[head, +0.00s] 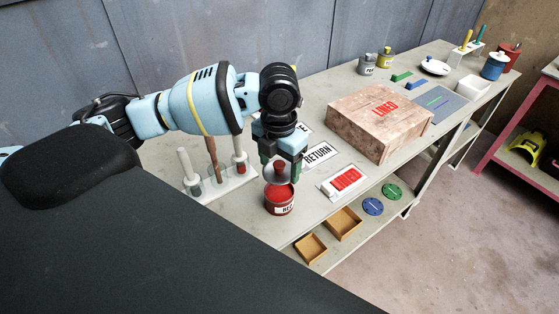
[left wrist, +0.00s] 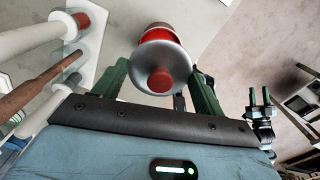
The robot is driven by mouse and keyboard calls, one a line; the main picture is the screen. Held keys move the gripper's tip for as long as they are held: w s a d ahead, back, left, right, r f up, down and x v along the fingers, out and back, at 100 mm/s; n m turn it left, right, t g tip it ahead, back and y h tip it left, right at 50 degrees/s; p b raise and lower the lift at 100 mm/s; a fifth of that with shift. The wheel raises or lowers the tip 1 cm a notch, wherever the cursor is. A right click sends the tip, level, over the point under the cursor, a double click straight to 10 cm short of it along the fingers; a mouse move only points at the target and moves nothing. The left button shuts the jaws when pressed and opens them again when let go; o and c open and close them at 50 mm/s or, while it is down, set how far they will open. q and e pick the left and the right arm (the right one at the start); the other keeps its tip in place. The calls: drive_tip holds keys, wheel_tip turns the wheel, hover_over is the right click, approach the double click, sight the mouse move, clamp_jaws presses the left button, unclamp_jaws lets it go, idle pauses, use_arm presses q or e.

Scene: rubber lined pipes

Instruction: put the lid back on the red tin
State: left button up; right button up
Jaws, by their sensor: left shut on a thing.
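The red tin (head: 280,208) stands open near the front edge of the bench, its red inside showing at the top. My left gripper (head: 281,163) points down over it, shut on the lid (head: 268,177), a silvery disc with a red knob. The lid is above the tin's mouth with a gap in the head view. In the left wrist view the lid (left wrist: 176,58) shows between the fingers of the gripper (left wrist: 161,76), with part of the red tin (left wrist: 157,33) beyond it.
A white rack (head: 222,185) with upright brushes stands close left of the tin. A white card with a red patch (head: 345,182) lies to the right. A large box marked LINED (head: 380,122) stands further right. Small wooden trays (head: 343,222) sit on the lower shelf.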

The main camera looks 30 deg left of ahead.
sight(279, 174)
use_arm(q)
drive_tip(key=shift+f+b, duration=0.7)
drive_tip(key=shift+f, duration=2.3)
use_arm(e)
drive_tip(key=shift+s+a+f+g, duration=0.2)
drive_tip(key=shift+s+f, duration=0.4)
drive_tip(key=shift+f, duration=0.05)
drive_tip(key=shift+s+a+f+g, duration=0.15)
drive_tip(key=shift+s+f+g, duration=0.05)
drive_tip(key=shift+s+f, duration=0.4)
drive_tip(key=shift+w+d+r, duration=0.15)
drive_tip(key=shift+w+r, duration=0.05)
use_arm(q)
drive_tip(key=shift+r, duration=0.1)
use_arm(e)
drive_tip(key=shift+w+r, duration=0.25)
drive_tip(key=shift+r, duration=0.05)
use_arm(q)
drive_tip(key=shift+f, duration=0.2)
use_arm(e)
drive_tip(key=shift+w+r, duration=0.15)
use_arm(q)
drive_tip(key=shift+p, duration=0.3)
use_arm(e)
drive_tip(key=shift+w+r, duration=0.15)
drive_tip(key=shift+r, duration=0.05)
use_arm(q)
drive_tip(key=o, duration=1)
